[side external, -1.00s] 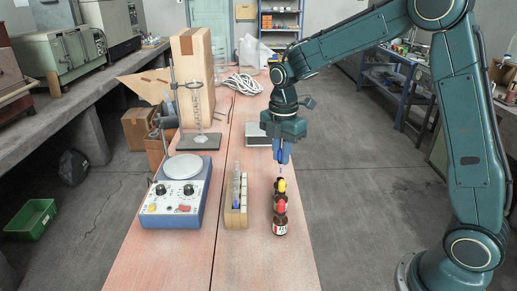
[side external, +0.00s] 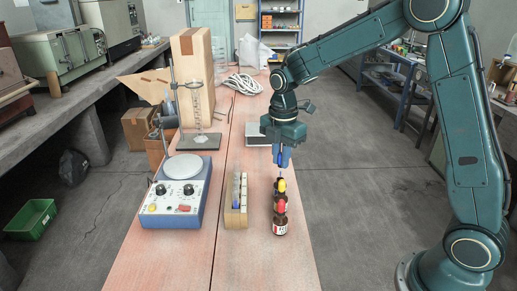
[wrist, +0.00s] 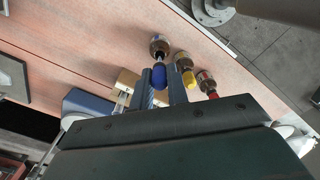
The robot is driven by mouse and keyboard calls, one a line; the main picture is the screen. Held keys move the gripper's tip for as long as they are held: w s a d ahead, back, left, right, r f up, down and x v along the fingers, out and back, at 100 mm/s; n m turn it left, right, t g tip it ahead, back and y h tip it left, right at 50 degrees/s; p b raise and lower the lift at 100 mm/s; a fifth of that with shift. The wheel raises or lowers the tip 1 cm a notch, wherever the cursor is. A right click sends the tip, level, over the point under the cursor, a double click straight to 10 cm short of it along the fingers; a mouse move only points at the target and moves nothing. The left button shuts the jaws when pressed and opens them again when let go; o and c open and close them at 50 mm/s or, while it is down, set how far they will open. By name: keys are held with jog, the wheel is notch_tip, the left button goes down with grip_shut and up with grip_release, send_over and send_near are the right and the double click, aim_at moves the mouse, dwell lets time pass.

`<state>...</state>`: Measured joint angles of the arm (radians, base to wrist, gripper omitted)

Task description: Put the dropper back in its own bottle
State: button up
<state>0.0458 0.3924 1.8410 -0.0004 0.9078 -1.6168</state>
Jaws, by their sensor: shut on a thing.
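My gripper (side external: 283,162) is shut on the dropper, fingers pointing down. Its blue bulb (wrist: 159,76) shows between the fingertips in the wrist view. An uncapped brown bottle (wrist: 159,44) lines up with the dropper's tip there; I cannot tell whether the tip is inside the neck. In the side view this bottle is mostly hidden behind the others. Next to it stand a brown bottle with a yellow top (side external: 281,187) and, nearest the side camera, one with a red top (side external: 280,221). The yellow-topped bottle is close beside my fingers.
A wooden rack (side external: 236,210) with tubes stands left of the bottles. A blue hotplate-like device (side external: 177,200) is farther left. A pale box (side external: 257,137) stands behind. The bench front is clear.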

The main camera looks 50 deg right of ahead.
jog(key=shift+f, duration=2.05)
dwell(0.5)
jog(key=o, duration=1.1)
jog(key=shift+r, duration=0.2)
jog(key=shift+r, duration=3.35)
